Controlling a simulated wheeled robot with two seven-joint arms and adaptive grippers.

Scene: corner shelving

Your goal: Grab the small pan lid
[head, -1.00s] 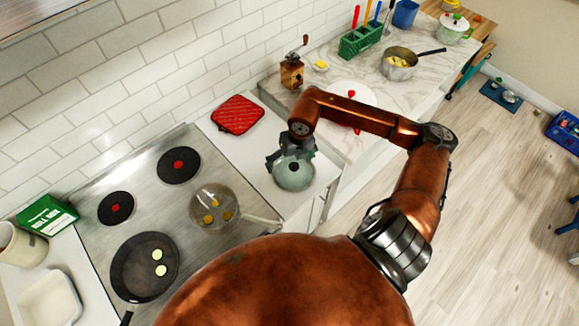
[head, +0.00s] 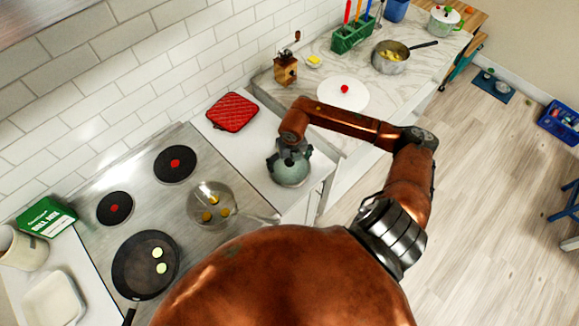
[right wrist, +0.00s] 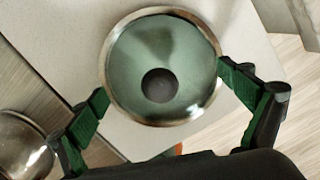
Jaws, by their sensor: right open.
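The small pan lid (head: 290,176) is a round, greenish glass lid on the white counter right of the stove. The right wrist view shows the lid (right wrist: 135,52) with a metal rim and a dark round knob. My right gripper (head: 289,158) is directly over the lid, partly covering it in the head view. In the right wrist view my right gripper (right wrist: 162,86) is open, with one green-padded finger on each side of the lid close to its rim. Contact cannot be made out. My left gripper is not in view.
The stove (head: 87,205) at left holds a black pan (head: 131,279) and a pan with yellow pieces (head: 201,196). A red pot holder (head: 232,112) lies behind the lid.

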